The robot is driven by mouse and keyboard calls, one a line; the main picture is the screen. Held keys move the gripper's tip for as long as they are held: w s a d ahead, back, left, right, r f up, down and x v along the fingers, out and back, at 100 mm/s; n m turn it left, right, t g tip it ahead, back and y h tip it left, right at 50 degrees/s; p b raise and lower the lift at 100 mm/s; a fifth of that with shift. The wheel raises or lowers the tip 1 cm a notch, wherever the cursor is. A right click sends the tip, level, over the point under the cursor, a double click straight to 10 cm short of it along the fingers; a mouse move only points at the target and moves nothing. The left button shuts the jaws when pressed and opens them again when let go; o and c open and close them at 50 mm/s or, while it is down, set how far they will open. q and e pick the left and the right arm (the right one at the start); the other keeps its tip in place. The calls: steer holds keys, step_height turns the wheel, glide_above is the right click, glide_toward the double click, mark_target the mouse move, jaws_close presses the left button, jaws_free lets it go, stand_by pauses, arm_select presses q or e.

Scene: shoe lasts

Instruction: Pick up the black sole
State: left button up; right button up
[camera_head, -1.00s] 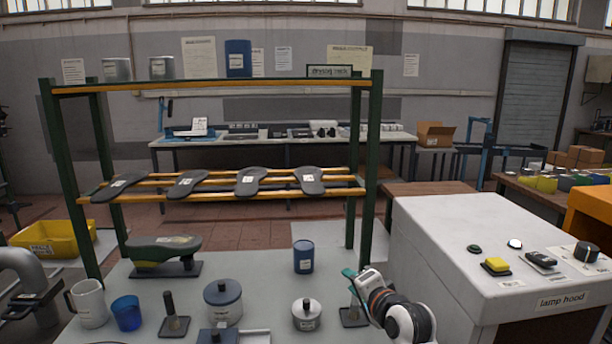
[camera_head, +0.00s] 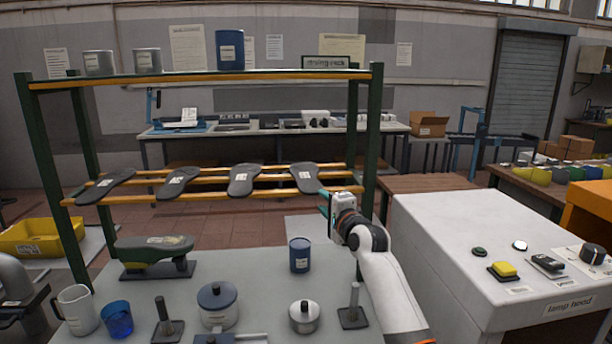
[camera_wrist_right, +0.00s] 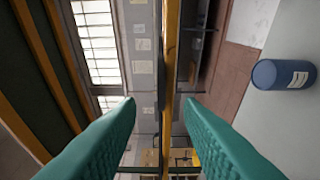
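The rightmost black sole (camera_head: 305,178) is nearest my right gripper (camera_head: 325,208). The others are a sole (camera_head: 244,180), another (camera_head: 178,182) and the leftmost (camera_head: 105,186). My right gripper is just right of and below the rightmost sole's near end. In the right wrist view its teal fingers (camera_wrist_right: 160,115) are apart, with a yellow rail behind the gap. No sole shows clearly there.
A white machine box (camera_head: 470,240) stands to the right. The rack's right post is close to my right gripper.

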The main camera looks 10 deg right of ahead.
mark_target(316, 194)
steer(key=shift+w+r, duration=0.1)
steer(key=shift+w, duration=0.4)
steer(key=shift+f+x, duration=0.2)
steer(key=shift+x, duration=1.95)
jaws_close()
